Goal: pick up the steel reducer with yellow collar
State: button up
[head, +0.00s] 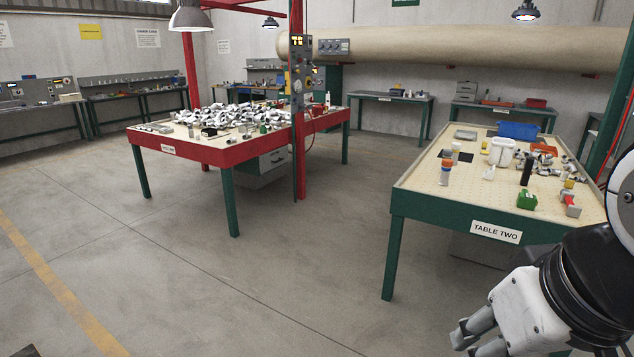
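Table two (430,207), with a green frame and a pale perforated top, stands at the right with many small parts on it. A small part with yellow on it (569,183) is near its right side; it is too small to tell whether this is the steel reducer with yellow collar. Another small yellow-marked item (484,146) is farther back. My gripper (474,341) is at the bottom right, in front of and below the tabletop, away from all the parts. Its fingers point down and left; the gap between them is not clear.
A red-edged table (215,155) heaped with castings stands left. Open floor (300,260) lies between.

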aim_at(456, 152)
jog(key=i+j, duration=0.1)
jog(key=i, duration=0.5)
jog(key=i+z, duration=0.1)
jog(key=i, duration=0.5)
jog(key=i+j, duration=0.15)
jog(key=i, duration=0.4)
jog(key=i+j+z, duration=0.15)
jog(key=i+z, duration=0.25)
jog(key=i+j+z, duration=0.2)
jog(key=i+z, duration=0.15)
jog(key=i+j+z, duration=0.6)
jog(key=j+z, duration=0.35)
jog(key=j, duration=0.75)
jog(key=k+j+z, duration=0.2)
jog(key=j, duration=0.75)
jog(key=i+j+z, duration=0.35)
jog(key=j, duration=0.5)
jog(key=j+z, duration=0.4)
jog(key=j, duration=0.45)
jog(key=j+z, duration=0.35)
jog(key=j, duration=0.6)
jog(key=j+z, duration=0.15)
jog(key=j, duration=0.55)
jog(key=j+z, duration=0.2)
jog(key=j, duration=0.45)
jog(key=k+j+z, duration=0.15)
jog(key=j, duration=0.5)
